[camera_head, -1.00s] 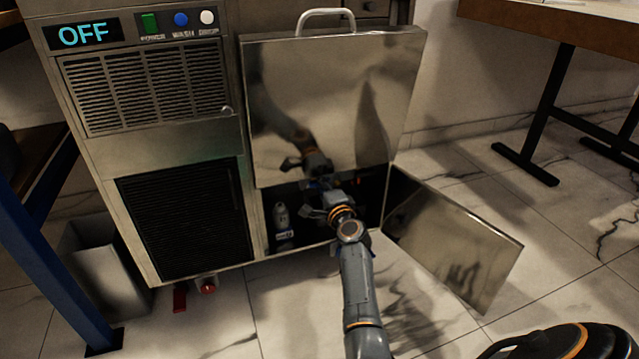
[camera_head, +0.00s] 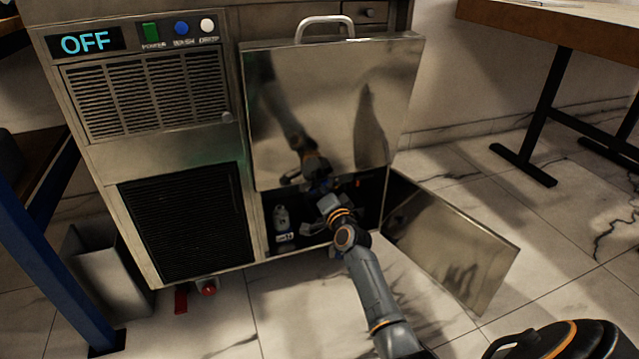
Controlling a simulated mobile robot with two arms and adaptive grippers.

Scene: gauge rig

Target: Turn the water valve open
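The machine's lower compartment (camera_head: 372,205) is open and dark inside. A small blue part (camera_head: 322,185), possibly the valve handle, shows just under the lower edge of the raised steel panel. A small red-orange part (camera_head: 359,183) is to its right. My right gripper (camera_head: 325,196) reaches into the compartment opening right at the blue part. Its fingers are dark and partly hidden, so I cannot tell whether they touch it or are shut. My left gripper is not in view. A red lever (camera_head: 181,300) and a red round knob (camera_head: 208,287) sit under the machine's bottom left edge.
A steel panel with a handle (camera_head: 330,110) hangs above the opening. A steel door (camera_head: 455,250) stands out to the right on the tiled floor. The display (camera_head: 86,41) reads OFF. A bin (camera_head: 105,280) stands left.

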